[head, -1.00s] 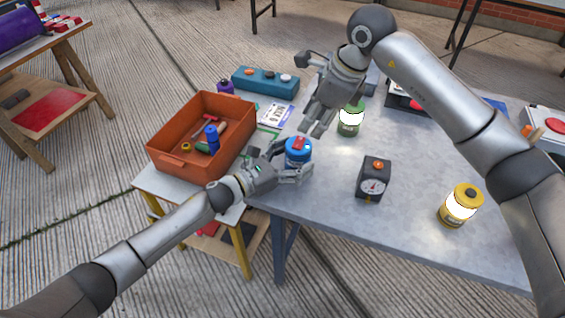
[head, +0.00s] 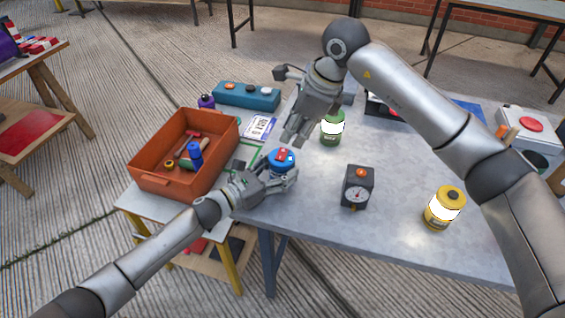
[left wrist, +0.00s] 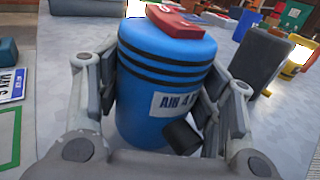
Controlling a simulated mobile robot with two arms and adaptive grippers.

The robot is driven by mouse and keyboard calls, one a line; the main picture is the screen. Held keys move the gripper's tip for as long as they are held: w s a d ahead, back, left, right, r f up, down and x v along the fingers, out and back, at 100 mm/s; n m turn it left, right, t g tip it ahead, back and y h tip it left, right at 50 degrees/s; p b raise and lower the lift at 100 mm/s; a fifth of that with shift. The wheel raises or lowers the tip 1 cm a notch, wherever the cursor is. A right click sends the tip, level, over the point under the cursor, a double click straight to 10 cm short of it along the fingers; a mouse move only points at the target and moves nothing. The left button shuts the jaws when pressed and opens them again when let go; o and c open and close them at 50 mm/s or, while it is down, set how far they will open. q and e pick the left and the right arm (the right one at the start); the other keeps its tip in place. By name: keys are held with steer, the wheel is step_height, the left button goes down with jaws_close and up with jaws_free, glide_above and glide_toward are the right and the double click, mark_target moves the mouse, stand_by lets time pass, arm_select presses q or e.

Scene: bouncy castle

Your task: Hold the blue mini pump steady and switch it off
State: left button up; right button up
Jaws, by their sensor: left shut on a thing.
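The blue mini pump (head: 280,162) stands near the left edge of the grey table. It has a red switch (left wrist: 176,22) on top, which also shows in the head view (head: 284,155). My left gripper (head: 278,180) is shut on the pump. In the left wrist view, its finger pads press both sides of the blue body (left wrist: 160,70), which carries dark bands and a white label. My right gripper (head: 296,139) hangs just behind and above the pump, pointing down, apart from the switch. Its fingers lie close together, and I cannot tell whether they are shut.
A green-and-white canister (head: 332,128) stands right of the right gripper. A black gauge box (head: 357,188) and a yellow canister (head: 445,208) stand farther right. An orange crate (head: 150,180) with tools is on the left. A teal box (head: 246,96) lies behind.

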steer(key=shift+s+a+f+m+y, duration=0.15)
steer(key=shift+f+m+y, duration=0.25)
steer(key=shift+m, duration=0.5)
jaws_close()
steer(key=d+m+t+y, duration=0.1)
steer(key=d+m+y, duration=0.3)
steer(key=m, duration=1.3)
steer(key=d+m+t+y, duration=0.2)
steer(key=d+m+y, duration=0.2)
steer(key=m, duration=1.3)
steer(key=shift+m+y, duration=0.4)
steer(key=shift+y, duration=0.5)
